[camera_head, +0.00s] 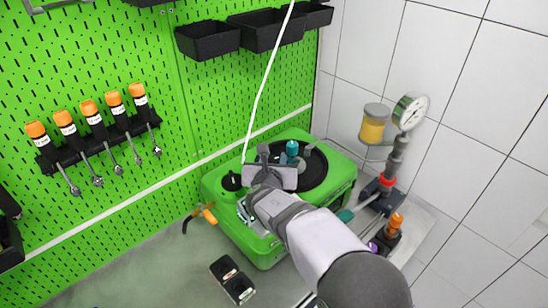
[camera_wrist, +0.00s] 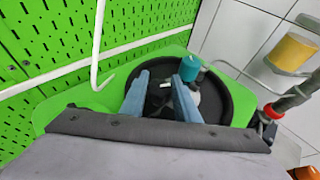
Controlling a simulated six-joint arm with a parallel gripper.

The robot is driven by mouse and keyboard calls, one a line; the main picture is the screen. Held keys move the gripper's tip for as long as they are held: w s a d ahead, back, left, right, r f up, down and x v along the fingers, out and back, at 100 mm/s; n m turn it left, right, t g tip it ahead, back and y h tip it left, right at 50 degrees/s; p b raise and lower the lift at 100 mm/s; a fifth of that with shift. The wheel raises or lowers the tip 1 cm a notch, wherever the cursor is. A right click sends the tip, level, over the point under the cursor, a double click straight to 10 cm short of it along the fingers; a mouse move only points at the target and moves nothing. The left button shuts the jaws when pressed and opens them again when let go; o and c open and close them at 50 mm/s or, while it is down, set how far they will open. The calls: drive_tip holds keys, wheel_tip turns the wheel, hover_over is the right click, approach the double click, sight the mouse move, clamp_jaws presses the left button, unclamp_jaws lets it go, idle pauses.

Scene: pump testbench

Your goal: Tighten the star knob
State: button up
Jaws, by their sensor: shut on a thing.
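The green pump housing (camera_head: 262,248) stands on the bench with a round black dish (camera_head: 318,170) in its top. It also shows in the wrist view, where the black dish (camera_wrist: 238,100) lies under my fingers. My gripper (camera_head: 277,160) is over the dish, with its two blue-grey fingers (camera_wrist: 160,85) pointing down into it. Between the fingers is a dark part, the star knob (camera_wrist: 160,94), mostly hidden by them; its star shape cannot be made out. A teal cap (camera_wrist: 191,67) stands just beyond the right finger, and shows in the head view (camera_head: 292,148).
A thin white rod (camera_head: 264,82) hangs close to the left of my gripper. A gauge (camera_head: 410,111) and a yellow filter cup (camera_head: 374,125) stand to the right. Orange-handled pliers (camera_head: 207,214) and a black box (camera_head: 232,280) lie front left.

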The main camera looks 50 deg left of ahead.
sight(273, 160)
drive_tip(key=shift+r+m+t+h+p, duration=0.3)
drive_tip(key=shift+m+h+p, duration=0.1)
drive_tip(key=shift+p, duration=0.25)
drive_tip(key=shift+f, duration=0.2)
drive_tip(key=o, duration=0.8)
drive_tip(key=shift+c, duration=0.2)
drive_tip(key=shift+s, duration=0.15)
drive_tip(key=b+v, duration=0.3)
drive_tip(key=v, duration=0.2)
drive_tip(key=shift+b+v, duration=0.45)
drive_tip(key=shift+v, duration=0.65)
